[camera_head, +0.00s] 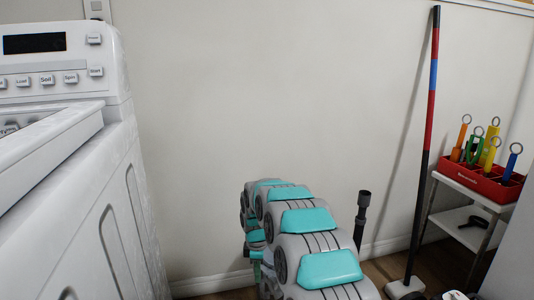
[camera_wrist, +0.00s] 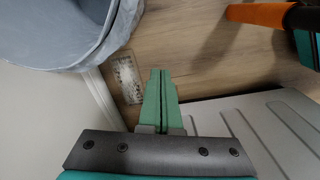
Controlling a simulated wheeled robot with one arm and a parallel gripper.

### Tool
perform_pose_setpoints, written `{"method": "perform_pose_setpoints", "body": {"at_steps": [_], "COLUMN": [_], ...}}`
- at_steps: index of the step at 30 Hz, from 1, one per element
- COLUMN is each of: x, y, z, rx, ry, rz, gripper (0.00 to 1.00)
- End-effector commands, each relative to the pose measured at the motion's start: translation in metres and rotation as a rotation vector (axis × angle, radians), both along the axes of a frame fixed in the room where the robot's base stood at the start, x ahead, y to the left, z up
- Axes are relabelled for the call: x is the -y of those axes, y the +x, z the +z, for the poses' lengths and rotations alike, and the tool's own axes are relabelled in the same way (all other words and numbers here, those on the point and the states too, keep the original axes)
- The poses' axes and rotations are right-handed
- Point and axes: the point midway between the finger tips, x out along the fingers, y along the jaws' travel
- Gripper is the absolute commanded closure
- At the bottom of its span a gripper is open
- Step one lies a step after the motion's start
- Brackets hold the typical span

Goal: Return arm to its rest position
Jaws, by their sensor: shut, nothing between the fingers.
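My gripper (camera_wrist: 159,72) shows in the wrist view, pointing down over the wooden floor (camera_wrist: 195,55). Its two green fingers are together with nothing between them. In the head view my grey and teal arm is folded low at the bottom centre, in front of the wall. The gripper itself cannot be made out in the head view.
A white washing machine (camera_head: 70,200) stands close on the left. A striped pole (camera_head: 430,120) leans against the wall at right, beside a small table (camera_head: 455,200) with a red tool caddy (camera_head: 490,182). In the wrist view, a lined bin (camera_wrist: 60,30) is at upper left and an orange-handled thing (camera_wrist: 262,14) at upper right.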

Motion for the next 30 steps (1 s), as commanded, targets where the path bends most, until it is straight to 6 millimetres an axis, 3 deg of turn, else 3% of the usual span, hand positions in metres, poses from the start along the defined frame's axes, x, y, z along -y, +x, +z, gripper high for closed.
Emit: {"method": "perform_pose_setpoints", "body": {"at_steps": [10,17,30], "x": [0.017,0.038,0.100], "y": [-0.025,-0.058,-0.183], "z": [0.038,0.077,0.171], "rx": [-0.011,-0.027,-0.071], "ry": [0.006,0.006,-0.017], "rz": [-0.110,-0.240,-0.655], "gripper": [1.00,1.00,1.00]}}
